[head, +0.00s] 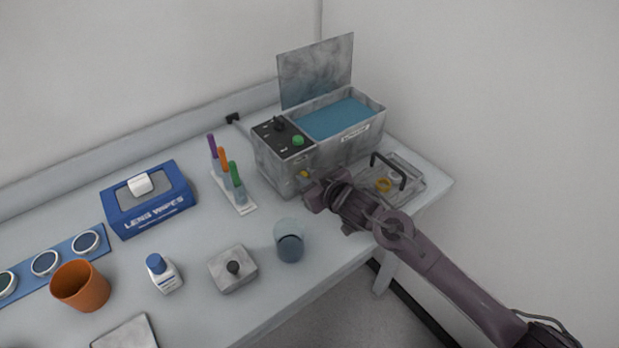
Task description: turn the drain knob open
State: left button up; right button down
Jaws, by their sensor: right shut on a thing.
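The bath (345,148) is a grey metal tank filled with blue liquid, standing at the back right of the table. Its lid (316,70) stands upright behind it. A small yellow drain knob (304,174) shows low on the tank's front face, partly hidden by my right gripper. My right gripper (309,187) is at the tank's front and shut on the drain knob. The knob's exact angle is too small to tell. A control panel (281,138) with a black dial and a green button sits on the tank's left end. My left gripper is out of view.
A basket (409,175) with a dark handle lies right of the tank, behind my right arm. Coloured tubes in a rack (241,205), a glass beaker (289,240), a metal block (232,268) and a lens wipes box (150,200) stand to the left.

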jog(key=shift+s+a+f+n+t+h+b, duration=0.1)
jog(key=shift+a+f+n+t+h+b, duration=0.15)
jog(key=shift+n+b, duration=0.3)
jog(key=shift+s+a+f+n+t+h+b, duration=0.1)
jog(key=shift+n+t+h+b, duration=0.05)
jog(key=shift+n+h+b, duration=0.3)
jog(key=shift+s+a+n+t+b, duration=0.15)
jog(key=shift+n+t+b, duration=0.35)
jog(key=shift+n+b, duration=0.4)
jog(key=shift+h, duration=0.3)
jog(key=c, duration=1.4)
grip_release()
jog(key=shift+r, duration=0.1)
jog(key=b+v, duration=0.1)
jog(key=v, duration=0.6)
jog(key=shift+s+d, duration=0.25)
jog(key=shift+s, duration=0.1)
